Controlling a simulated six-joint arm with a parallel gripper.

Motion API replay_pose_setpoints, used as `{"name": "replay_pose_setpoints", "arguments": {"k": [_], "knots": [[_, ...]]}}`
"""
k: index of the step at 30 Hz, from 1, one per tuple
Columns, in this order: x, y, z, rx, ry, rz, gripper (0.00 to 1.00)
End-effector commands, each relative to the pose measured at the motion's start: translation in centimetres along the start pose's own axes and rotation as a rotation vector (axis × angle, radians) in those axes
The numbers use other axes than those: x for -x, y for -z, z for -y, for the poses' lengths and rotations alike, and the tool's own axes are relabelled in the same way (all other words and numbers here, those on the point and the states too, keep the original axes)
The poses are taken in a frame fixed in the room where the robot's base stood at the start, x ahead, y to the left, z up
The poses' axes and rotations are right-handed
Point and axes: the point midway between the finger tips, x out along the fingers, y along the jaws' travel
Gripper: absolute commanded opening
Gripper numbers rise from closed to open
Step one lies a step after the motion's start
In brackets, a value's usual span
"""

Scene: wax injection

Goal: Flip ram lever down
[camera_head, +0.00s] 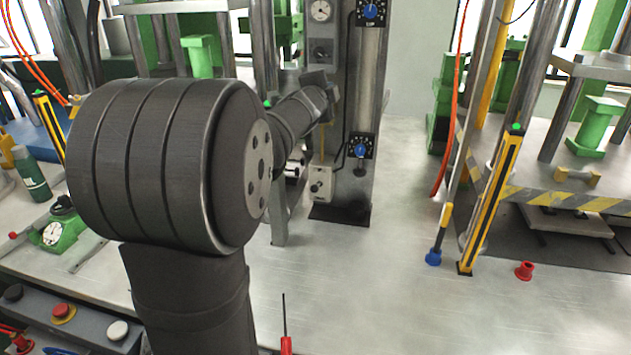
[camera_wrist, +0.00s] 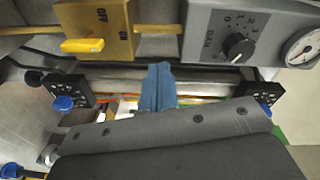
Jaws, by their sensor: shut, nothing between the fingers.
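A yellow lever (camera_wrist: 82,45) sits on a tan box (camera_wrist: 112,22) marked OFF and ON, at the top left of the wrist view. I cannot read a label that names it the ram lever. My gripper (camera_wrist: 160,70) shows as blue fingers at the middle of the wrist view. They are shut and empty, their tips to the right of the tan box and apart from the yellow lever in the picture. In the head view my own arm reaches toward the grey column (camera_head: 362,95), and the fingertips cannot be made out there.
A grey panel (camera_wrist: 200,50) with a black dial (camera_wrist: 238,47) and a gauge (camera_wrist: 302,48) lies right of the fingers. Blue knobs (camera_wrist: 63,103) sit below. In the head view, a small switch box (camera_head: 319,185) is low on the column; bench space to its right is clear.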

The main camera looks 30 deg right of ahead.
Motion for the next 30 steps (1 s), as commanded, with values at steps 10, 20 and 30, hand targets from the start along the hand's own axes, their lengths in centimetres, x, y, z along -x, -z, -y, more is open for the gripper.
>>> {"name": "replay_pose_setpoints", "arguments": {"k": [10,20,30], "knots": [[0.1,-3.6,0.5,0.371,-0.079,0.311,0.0],[1.9,-4.1,-2.3,0.718,-0.236,0.558,0.0],[4.8,-3.6,-9.1,0.988,-0.472,0.85,0.0]]}}
